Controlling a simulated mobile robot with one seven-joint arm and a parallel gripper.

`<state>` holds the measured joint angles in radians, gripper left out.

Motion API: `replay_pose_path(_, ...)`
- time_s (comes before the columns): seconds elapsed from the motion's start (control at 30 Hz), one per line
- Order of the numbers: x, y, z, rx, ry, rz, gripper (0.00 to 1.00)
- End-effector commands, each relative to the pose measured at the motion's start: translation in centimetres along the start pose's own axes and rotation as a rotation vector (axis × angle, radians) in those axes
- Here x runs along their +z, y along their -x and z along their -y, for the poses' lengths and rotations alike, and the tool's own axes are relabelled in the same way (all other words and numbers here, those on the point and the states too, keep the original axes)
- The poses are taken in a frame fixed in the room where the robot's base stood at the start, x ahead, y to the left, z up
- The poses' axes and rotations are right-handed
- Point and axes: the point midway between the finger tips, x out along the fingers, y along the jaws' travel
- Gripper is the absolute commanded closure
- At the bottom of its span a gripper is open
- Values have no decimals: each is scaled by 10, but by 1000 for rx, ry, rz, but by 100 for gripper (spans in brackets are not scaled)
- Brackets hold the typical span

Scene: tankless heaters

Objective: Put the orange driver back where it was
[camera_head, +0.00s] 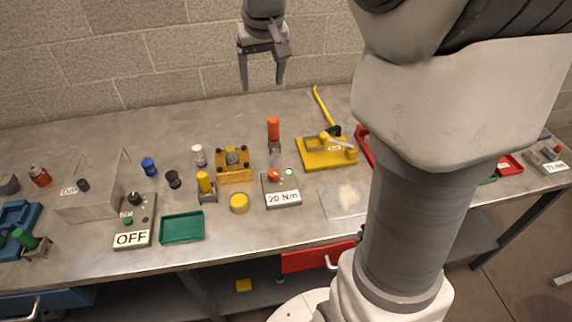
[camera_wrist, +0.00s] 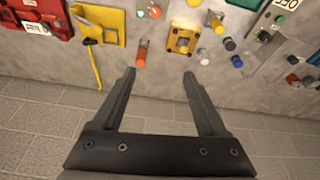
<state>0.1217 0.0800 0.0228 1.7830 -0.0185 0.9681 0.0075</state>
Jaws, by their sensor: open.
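The orange driver (camera_head: 273,128) stands upright in a small grey holder (camera_head: 274,147) on the workbench, behind the box labelled 20 Nm (camera_head: 282,190). In the wrist view the orange driver (camera_wrist: 142,55) lies beyond the fingertips, between the yellow fixtures. My gripper (camera_head: 263,86) is open and empty, raised above the back of the bench and apart from the driver. In the wrist view my gripper (camera_wrist: 160,72) shows its two fingers spread with nothing between them.
A yellow clamp fixture (camera_head: 327,153) stands right of the driver, and a yellow block with black knobs (camera_head: 233,166) stands left. A green tray (camera_head: 182,227), a clear box (camera_head: 90,190) and an OFF box (camera_head: 133,235) are further left. A block wall (camera_head: 150,50) rises behind.

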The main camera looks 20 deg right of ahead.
Motion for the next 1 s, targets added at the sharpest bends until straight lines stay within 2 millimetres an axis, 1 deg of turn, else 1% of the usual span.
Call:
replay_pose_path(0.03, 15, 14, 4, -2, 8, -16, 24)
replay_pose_path(0.1, 35, 27, 8, -5, 16, -32, 24)
replay_pose_path(0.17, 53, 37, 10, -8, 23, -46, 24)
replay_pose_path(0.3, 95, 55, 17, -16, 42, -80, 24)
replay_pose_path(0.47, 145, 67, 22, -26, 61, -119, 24)
replay_pose_path(0.5, 157, 68, 23, -28, 65, -127, 24)
replay_pose_path(0.6, 186, 68, 24, -34, 74, -149, 24)
replay_pose_path(0.7, 209, 66, 25, -39, 79, -166, 24)
replay_pose_path(0.8, 224, 63, 25, -45, 84, -178, 24)
replay_pose_path(0.9, 232, 61, 25, -48, 86, -182, 24)
replay_pose_path(1.0, 235, 59, 26, -50, 88, -181, 24)
